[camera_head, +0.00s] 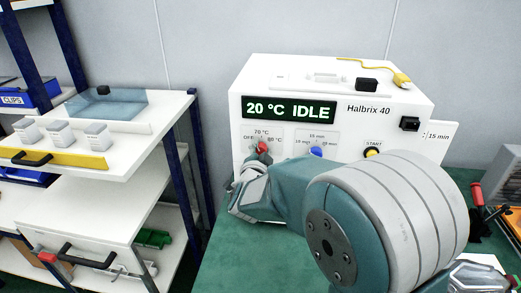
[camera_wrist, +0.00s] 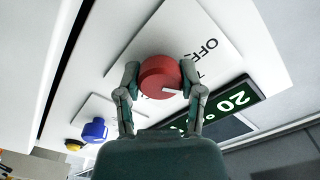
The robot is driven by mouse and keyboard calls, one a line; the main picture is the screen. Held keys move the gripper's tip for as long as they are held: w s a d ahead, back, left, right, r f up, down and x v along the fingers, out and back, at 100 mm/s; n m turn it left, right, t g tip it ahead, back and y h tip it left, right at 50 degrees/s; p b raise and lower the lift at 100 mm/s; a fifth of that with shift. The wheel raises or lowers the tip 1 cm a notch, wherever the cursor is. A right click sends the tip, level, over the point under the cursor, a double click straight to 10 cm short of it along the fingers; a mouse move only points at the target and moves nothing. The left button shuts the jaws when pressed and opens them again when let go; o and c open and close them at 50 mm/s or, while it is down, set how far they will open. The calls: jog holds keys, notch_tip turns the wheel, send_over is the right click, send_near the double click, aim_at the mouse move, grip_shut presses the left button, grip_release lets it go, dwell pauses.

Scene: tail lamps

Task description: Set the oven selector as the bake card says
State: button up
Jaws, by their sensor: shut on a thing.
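The white oven (camera_head: 300,82) reads "20 °C IDLE" on its display (camera_head: 289,108). Its red selector knob (camera_head: 262,147) has labels OFF, 70 °C and a partly hidden one at right. My gripper (camera_wrist: 160,82) is shut on the red knob (camera_wrist: 160,73), one finger on each side. In the wrist view the knob's white mark points right, roughly toward the label starting with 7, largely hidden by a finger. A white card (camera_head: 440,136) at the oven's right shows ": 15 min"; the rest of its text is hidden.
A blue knob (camera_head: 316,152) with minute labels and a yellow START button (camera_head: 372,152) sit to the right of the red knob. A black switch (camera_head: 410,124) is at upper right. A shelf cart (camera_head: 150,110) stands left. My arm covers much of the green bench (camera_head: 225,265).

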jog(key=m, duration=0.4)
jog(key=shift+f+m, duration=0.3)
jog(key=shift+s, duration=0.1)
dwell(0.4)
jog(key=o, duration=1.2)
jog(key=shift+a, duration=0.1)
jog(key=shift+r, duration=0.1)
jog(key=s, duration=0.4)
jog(key=s+a, duration=0.1)
jog(key=s, duration=0.2)
jog(key=s+a, duration=0.1)
jog(key=s, duration=0.3)
jog(key=shift+s+a, duration=0.2)
jog(key=shift+s, duration=0.1)
